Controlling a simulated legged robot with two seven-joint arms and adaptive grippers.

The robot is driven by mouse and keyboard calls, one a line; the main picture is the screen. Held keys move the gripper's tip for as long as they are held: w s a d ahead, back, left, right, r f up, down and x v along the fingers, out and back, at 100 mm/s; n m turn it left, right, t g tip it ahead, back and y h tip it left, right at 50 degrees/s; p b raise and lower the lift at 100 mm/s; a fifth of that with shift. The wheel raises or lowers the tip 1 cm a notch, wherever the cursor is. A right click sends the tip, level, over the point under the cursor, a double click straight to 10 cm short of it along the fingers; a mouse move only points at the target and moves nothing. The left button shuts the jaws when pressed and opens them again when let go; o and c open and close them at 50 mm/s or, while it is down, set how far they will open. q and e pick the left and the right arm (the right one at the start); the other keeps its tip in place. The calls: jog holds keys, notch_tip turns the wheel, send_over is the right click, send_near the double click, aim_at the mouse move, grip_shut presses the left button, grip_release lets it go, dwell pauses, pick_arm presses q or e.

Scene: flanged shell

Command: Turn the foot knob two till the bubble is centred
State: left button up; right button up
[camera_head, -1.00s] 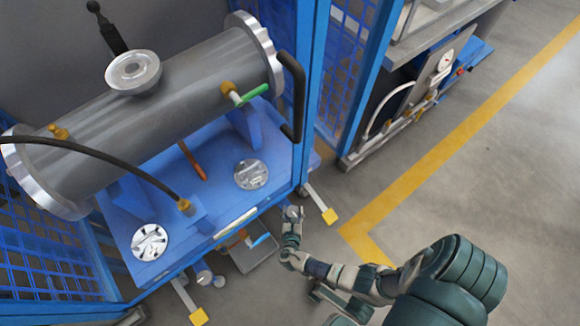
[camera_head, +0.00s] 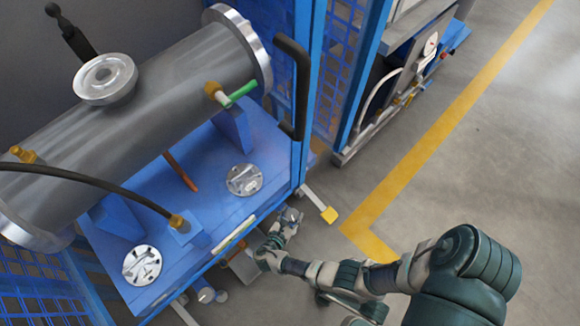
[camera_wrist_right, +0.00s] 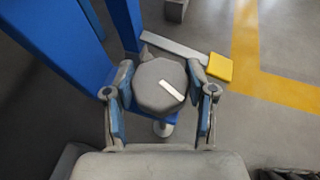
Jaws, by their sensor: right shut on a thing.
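In the right wrist view a grey many-sided foot knob (camera_wrist_right: 152,82) with a white mark on top sits between the two blue-padded fingers of my right gripper (camera_wrist_right: 160,108), which is shut on it. In the head view my right gripper (camera_head: 290,217) is low at the front right corner of the blue stand (camera_head: 205,205), and the knob is mostly hidden there. A pale narrow strip (camera_head: 233,234), possibly the level, lies along the stand's front edge. Its bubble is too small to make out. My left gripper is not in view.
A grey flanged shell (camera_head: 150,120) lies on the stand, with two round metal discs (camera_head: 244,179) in front. A yellow-tipped foot bar (camera_head: 329,214) juts out beside my right gripper. Blue posts (camera_head: 301,110) rise close by.

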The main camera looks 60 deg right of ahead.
dwell(0.3)
jog(key=o, duration=1.2)
jog(key=shift+c, duration=0.2)
jog(key=shift+a, duration=0.2)
jog(key=w+v, duration=0.1)
jog(key=v, duration=1)
jog(key=shift+s+a+r, duration=0.15)
jog(key=shift+s+a, duration=0.1)
jog(key=shift+s, duration=0.25)
